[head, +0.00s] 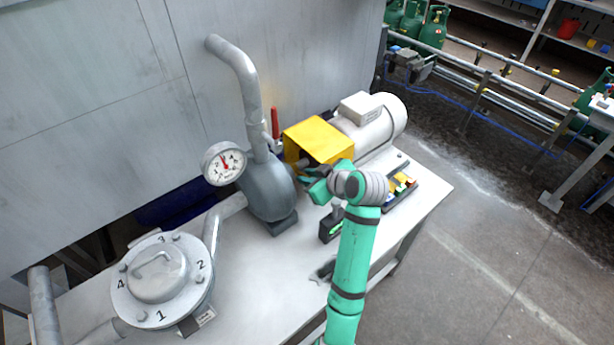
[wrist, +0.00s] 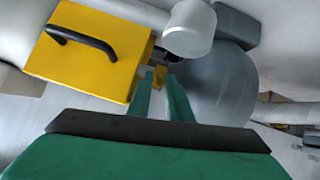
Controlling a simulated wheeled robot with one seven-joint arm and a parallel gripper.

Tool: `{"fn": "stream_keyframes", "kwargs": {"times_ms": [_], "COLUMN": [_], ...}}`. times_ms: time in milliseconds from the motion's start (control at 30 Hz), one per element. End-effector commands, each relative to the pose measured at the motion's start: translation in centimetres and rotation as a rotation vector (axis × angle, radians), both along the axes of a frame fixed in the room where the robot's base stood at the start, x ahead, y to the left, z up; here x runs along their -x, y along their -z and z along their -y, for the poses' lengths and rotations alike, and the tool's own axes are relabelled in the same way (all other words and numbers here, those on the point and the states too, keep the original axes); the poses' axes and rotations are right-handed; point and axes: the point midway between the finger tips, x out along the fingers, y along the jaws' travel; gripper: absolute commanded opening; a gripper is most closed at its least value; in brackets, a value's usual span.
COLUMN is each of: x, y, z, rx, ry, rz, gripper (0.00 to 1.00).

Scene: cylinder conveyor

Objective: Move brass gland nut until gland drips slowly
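The brass gland nut (wrist: 160,76) shows in the wrist view as a small brass piece beside the grey pump (wrist: 220,85). My gripper (wrist: 160,80) has its two green fingers parted, with the brass piece at the gap between their tips. I cannot tell whether the fingers press on it or stand apart from it. In the head view my gripper (head: 308,178) reaches between the grey pump (head: 268,187) and the yellow guard (head: 318,140). The nut is hidden there. No drip can be made out.
The yellow guard with its black handle (wrist: 80,40) is close left of the fingers. A white motor (head: 372,122), a pressure gauge (head: 224,163), a numbered flanged lid (head: 160,278), a small black device (head: 330,228) and a dark tray (head: 408,192) surround the workspace.

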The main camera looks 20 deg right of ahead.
Motion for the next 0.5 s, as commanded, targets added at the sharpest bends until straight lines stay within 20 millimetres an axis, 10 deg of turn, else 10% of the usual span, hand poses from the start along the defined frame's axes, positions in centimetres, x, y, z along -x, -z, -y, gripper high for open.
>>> {"fn": "stream_keyframes", "kwargs": {"times_ms": [500], "x": [6.9], "y": [-5.1], "z": [1.5], "rx": [0.002], "ry": [0.002], "rz": [0.001], "gripper": [0.18]}}
